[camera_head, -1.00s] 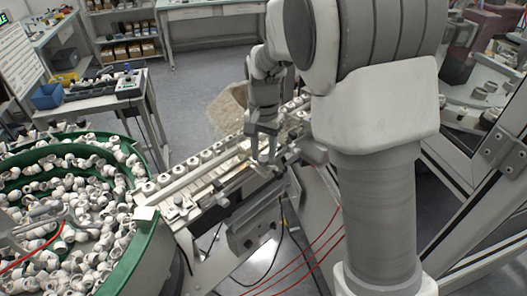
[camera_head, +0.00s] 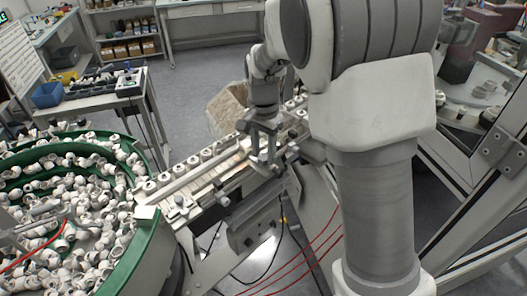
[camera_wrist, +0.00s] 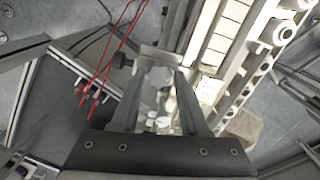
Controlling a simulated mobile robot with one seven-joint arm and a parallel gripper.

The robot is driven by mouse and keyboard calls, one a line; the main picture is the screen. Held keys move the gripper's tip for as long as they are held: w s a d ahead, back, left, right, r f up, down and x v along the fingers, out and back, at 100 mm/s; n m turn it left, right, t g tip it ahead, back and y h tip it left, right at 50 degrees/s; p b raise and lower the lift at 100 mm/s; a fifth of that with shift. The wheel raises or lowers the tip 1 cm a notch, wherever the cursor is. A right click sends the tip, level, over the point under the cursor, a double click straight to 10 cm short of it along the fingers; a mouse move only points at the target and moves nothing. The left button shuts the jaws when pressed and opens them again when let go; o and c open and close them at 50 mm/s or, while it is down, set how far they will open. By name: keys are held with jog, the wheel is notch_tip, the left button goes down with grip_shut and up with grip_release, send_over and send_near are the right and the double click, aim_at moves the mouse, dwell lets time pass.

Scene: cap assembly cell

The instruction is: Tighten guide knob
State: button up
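My gripper (camera_head: 264,155) points down over the right part of the guide rail assembly (camera_head: 215,178). In the wrist view, its two fingers (camera_wrist: 160,78) stand apart with a clear gap. Small pale and grey metal fittings (camera_wrist: 156,118) show between the fingers, but I cannot tell whether any is touched. A dark round knob (camera_wrist: 123,61) on a bracket sits just left of the fingertips in the wrist view. In the head view, dark knobs (camera_head: 223,200) show on the rail's near side. I cannot tell which one is the guide knob.
White caps (camera_head: 207,154) line the conveyor. A green-rimmed bowl (camera_head: 147,232) full of white fittings stands at left. Red hoses (camera_wrist: 103,75) and black cables hang near the rail. A metal frame (camera_head: 497,147) stands at right. Open floor lies behind the rail.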

jog(key=o, duration=0.3)
jog(key=shift+o, duration=0.2)
